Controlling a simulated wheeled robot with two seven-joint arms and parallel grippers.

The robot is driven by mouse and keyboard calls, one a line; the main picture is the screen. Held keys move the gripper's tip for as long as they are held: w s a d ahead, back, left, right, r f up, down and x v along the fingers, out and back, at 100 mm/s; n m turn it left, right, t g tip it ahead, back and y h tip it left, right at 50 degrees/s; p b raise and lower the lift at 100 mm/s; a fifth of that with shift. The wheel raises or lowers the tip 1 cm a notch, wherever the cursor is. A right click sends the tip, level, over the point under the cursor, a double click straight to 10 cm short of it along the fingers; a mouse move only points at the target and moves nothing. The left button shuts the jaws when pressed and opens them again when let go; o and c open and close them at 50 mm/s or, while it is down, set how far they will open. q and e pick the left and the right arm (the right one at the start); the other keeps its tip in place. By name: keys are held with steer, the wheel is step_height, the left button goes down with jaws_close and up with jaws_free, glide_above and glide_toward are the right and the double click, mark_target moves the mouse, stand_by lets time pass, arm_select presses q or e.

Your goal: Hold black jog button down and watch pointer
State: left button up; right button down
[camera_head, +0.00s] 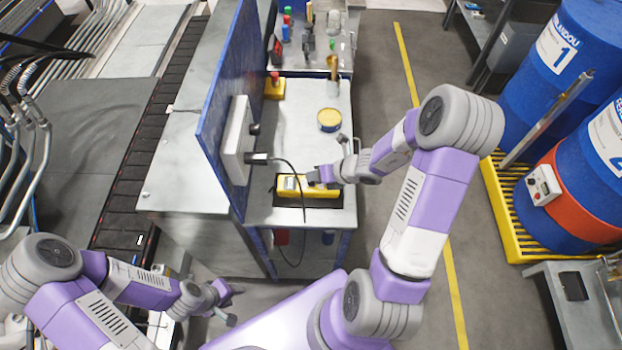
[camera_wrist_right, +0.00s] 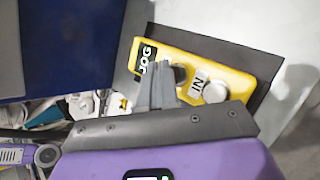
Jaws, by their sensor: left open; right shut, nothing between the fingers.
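The yellow jog box (camera_head: 322,190) lies on a dark mat on the bench in the head view. In the right wrist view the box (camera_wrist_right: 235,77) shows a JOG label, the black jog button (camera_wrist_right: 180,75), an IN label and a white button (camera_wrist_right: 215,92). My right gripper (camera_head: 314,178) is shut and empty over the box. Its fingertips (camera_wrist_right: 162,66) are beside the black button and partly cover it; I cannot tell whether they touch or press it. My left gripper (camera_head: 228,300) is open and empty, low in front of the bench. I cannot make out a pointer.
A blue panel (camera_head: 222,90) stands along the bench's left, bearing a white box (camera_head: 237,140) seen nearly edge-on. A black cable crosses the jog box. A yellow round tin (camera_head: 329,120) and a red-topped yellow box (camera_head: 274,88) stand farther back. Blue drums (camera_head: 560,75) stand right.

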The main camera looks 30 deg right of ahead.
mark_target(314, 182)
steer(key=shift+r, duration=0.35)
step_height(314, 182, up, 5)
steer(key=p, duration=0.5)
steer(key=shift+f, duration=0.1)
stand_by(0.5)
